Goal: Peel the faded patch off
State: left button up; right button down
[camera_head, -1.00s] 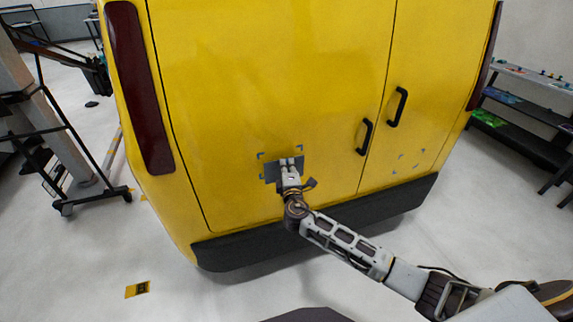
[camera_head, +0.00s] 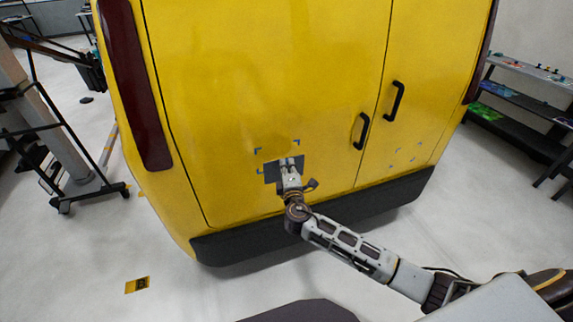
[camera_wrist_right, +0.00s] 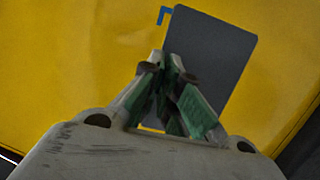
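The faded patch (camera_head: 271,174) is a dark grey rectangle at the lower part of the yellow van door, inside blue corner marks. It sits low against those marks, and a yellow strip shows below the upper marks. My right gripper (camera_head: 291,162) reaches up to the patch from below. In the right wrist view the patch (camera_wrist_right: 215,55) is a flat grey sheet with rounded corners. The fingers (camera_wrist_right: 167,70) are closed together at its lower edge and appear to grip it. How much of the patch still touches the door cannot be told. My left gripper is not in view.
The yellow van (camera_head: 250,90) has black door handles (camera_head: 361,131) right of the patch and a dark bumper (camera_head: 300,222) below. A second set of blue marks (camera_head: 408,155) is on the right door. A wheeled stand (camera_head: 60,170) is at left, a shelf (camera_head: 520,105) at right.

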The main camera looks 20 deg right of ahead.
jog(key=shift+s, duration=0.4)
dwell(0.5)
jog(key=s+a+r+n+y, duration=0.2)
jog(key=a+r+y, duration=0.15)
jog(key=r, duration=0.55)
jog(key=s+d+f, duration=0.4)
jog(key=s+f, duration=0.9)
jog(key=f, duration=0.3)
jog(key=shift+s+f, duration=0.15)
jog(key=shift+f, duration=0.1)
